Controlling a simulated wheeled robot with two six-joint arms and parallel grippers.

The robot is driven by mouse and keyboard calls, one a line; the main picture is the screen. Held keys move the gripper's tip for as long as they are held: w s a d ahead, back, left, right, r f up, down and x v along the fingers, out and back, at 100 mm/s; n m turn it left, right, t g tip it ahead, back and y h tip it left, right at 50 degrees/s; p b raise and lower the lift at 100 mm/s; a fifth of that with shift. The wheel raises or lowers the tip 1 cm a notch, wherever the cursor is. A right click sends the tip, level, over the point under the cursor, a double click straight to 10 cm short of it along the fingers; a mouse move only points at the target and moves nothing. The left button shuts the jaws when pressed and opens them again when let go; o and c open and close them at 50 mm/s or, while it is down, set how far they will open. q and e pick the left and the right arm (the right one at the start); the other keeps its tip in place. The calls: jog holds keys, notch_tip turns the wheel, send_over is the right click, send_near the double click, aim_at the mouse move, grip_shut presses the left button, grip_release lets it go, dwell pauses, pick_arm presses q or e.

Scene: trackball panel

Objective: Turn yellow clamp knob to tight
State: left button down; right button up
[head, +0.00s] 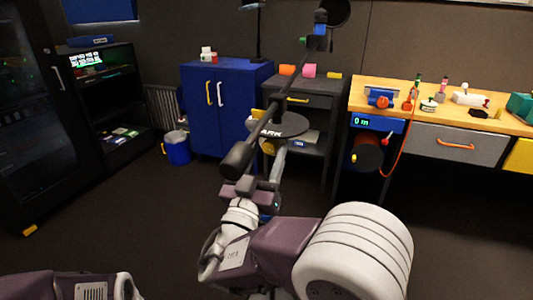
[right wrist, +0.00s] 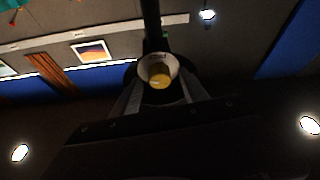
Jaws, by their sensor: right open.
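The yellow clamp knob (right wrist: 160,76) shows in the right wrist view, inside a pale round collar with tiny unreadable marks. A dark post rises beyond it. My right gripper (right wrist: 160,94) is open, with its two grey fingers to the left and right of the knob. I cannot tell whether they touch it. In the head view, the dark boom (head: 261,122) slants past a round black disc marked PARK (head: 290,126). Small yellow patches show beside the boom, and I cannot tell which is the knob. The right fingertips are hard to make out there. My left gripper is not in view.
A blue cabinet (head: 226,84) and a dark drawer unit (head: 318,108) stand behind the boom. A wooden workbench (head: 415,105) with several small items is at the right. A blue bin (head: 177,150) stands at the left. The dark floor between is open.

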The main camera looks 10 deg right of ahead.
jog(key=shift+w+d+r, duration=0.1)
jog(key=shift+w, duration=0.1)
grip_shut()
